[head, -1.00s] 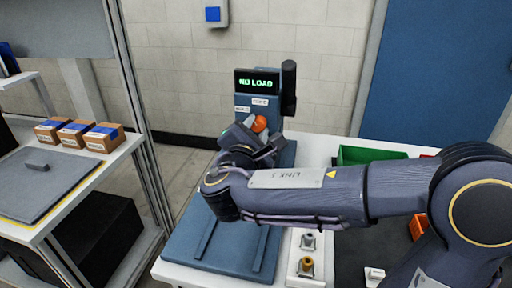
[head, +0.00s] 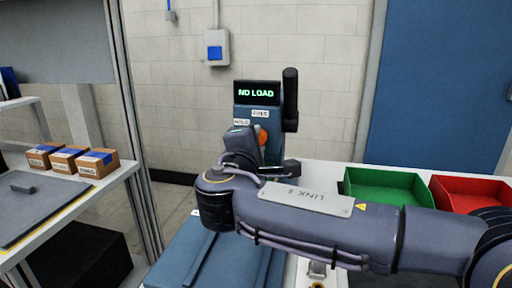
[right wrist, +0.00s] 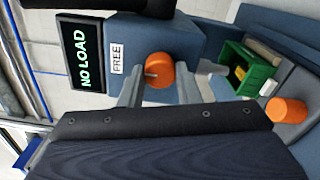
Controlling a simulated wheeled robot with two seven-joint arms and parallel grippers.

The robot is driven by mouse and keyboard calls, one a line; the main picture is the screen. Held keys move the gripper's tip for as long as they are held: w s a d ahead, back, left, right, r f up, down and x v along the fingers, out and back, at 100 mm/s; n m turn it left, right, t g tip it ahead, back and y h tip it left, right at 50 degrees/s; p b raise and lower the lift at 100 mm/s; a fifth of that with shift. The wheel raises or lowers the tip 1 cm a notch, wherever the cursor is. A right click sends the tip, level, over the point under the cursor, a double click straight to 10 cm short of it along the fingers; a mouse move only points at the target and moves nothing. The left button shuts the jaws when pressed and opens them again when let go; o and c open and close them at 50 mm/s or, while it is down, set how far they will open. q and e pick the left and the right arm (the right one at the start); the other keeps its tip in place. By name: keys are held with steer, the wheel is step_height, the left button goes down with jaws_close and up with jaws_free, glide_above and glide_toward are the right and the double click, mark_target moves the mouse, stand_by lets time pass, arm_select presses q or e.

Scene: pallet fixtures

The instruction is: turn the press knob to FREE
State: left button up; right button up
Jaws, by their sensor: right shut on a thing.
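The press (head: 250,97) stands at the back of the white table, with a lit screen (head: 256,93) reading NO LOAD. Below the screen are a FREE label (head: 261,113) and a HOLD label (head: 241,122). The round orange press knob (head: 263,135) is partly hidden by my right gripper (head: 255,145). In the right wrist view the knob (right wrist: 160,68) sits between the two fingers of my right gripper (right wrist: 160,84), which is shut on it. The FREE label (right wrist: 117,58) is beside it there. I cannot read the knob's setting surely. My left gripper is not in view.
A black cylinder (head: 290,100) stands at the press's right side. A green bin (head: 385,188) and a red bin (head: 470,193) are on the right. A shelf with several boxes (head: 70,158) is on the left. My right arm crosses above the table.

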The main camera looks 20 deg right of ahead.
stand_by(0.3)
steer(key=o, duration=1)
steer(key=shift+s, duration=0.1)
steer(key=v, duration=0.7)
steer(key=shift+s+a, duration=0.25)
